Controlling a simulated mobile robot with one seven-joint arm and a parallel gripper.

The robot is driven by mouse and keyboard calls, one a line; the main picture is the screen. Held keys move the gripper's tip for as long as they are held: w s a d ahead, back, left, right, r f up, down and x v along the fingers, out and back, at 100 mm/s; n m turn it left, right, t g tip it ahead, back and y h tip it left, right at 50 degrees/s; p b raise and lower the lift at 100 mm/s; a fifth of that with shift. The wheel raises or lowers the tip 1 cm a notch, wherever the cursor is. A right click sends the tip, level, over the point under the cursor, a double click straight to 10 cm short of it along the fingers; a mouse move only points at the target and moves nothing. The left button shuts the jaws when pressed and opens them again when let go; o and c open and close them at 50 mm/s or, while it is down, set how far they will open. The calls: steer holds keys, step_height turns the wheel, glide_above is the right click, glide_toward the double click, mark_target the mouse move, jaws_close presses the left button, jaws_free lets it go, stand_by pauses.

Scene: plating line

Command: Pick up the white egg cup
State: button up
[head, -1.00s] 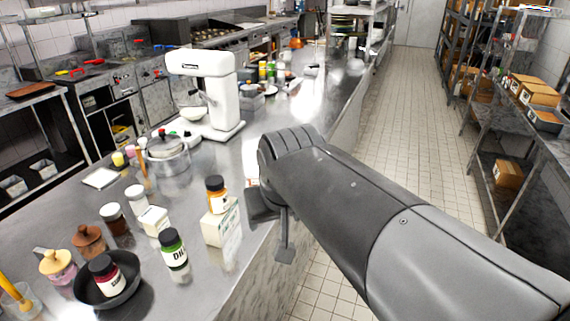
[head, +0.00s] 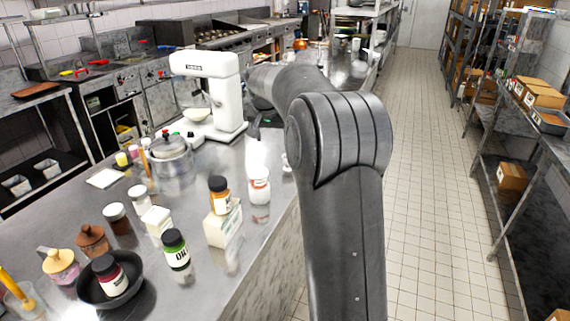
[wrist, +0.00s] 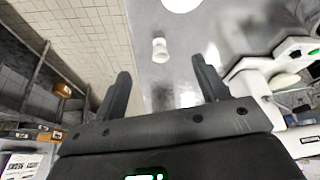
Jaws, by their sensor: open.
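The white egg cup (wrist: 160,50) stands on the steel counter near its edge in the wrist view, beyond the fingertips and between their lines. A small white shape that looks like it (head: 286,162) shows in the head view, close beside my arm and partly hidden. My gripper (wrist: 163,80) is open, with nothing between its two dark fingers. The egg cup is apart from both fingers.
A white stand mixer (head: 207,92) is left of my arm. The tiled aisle (head: 430,180) is clear.

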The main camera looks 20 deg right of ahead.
steer(key=w+d+f+m, duration=0.1)
steer(key=w+d+f, duration=0.2)
steer(key=w+f, duration=0.1)
steer(key=w+d+f, duration=0.3)
steer(key=w+f, duration=0.1)
steer(key=f, duration=0.2)
steer(key=w+d+f+m, duration=0.1)
steer(key=w+d+f, duration=0.2)
steer(key=w+f, duration=0.1)
steer(key=shift+d+f+m+g, duration=0.15)
steer(key=shift+f+g, duration=0.05)
steer(key=shift+f, duration=0.25)
steer(key=shift+d+f+m+g, duration=0.1)
steer(key=shift+f+m+g, duration=0.1)
steer(key=shift+f, duration=0.2)
steer(key=shift+w+x, duration=0.15)
steer(key=shift+x, duration=1.2)
steer(key=shift+w+x, duration=0.15)
steer(key=shift+x, duration=1.2)
steer(key=shift+d+r, duration=0.1)
steer(key=shift+r, duration=0.05)
steer(key=c, duration=1.1)
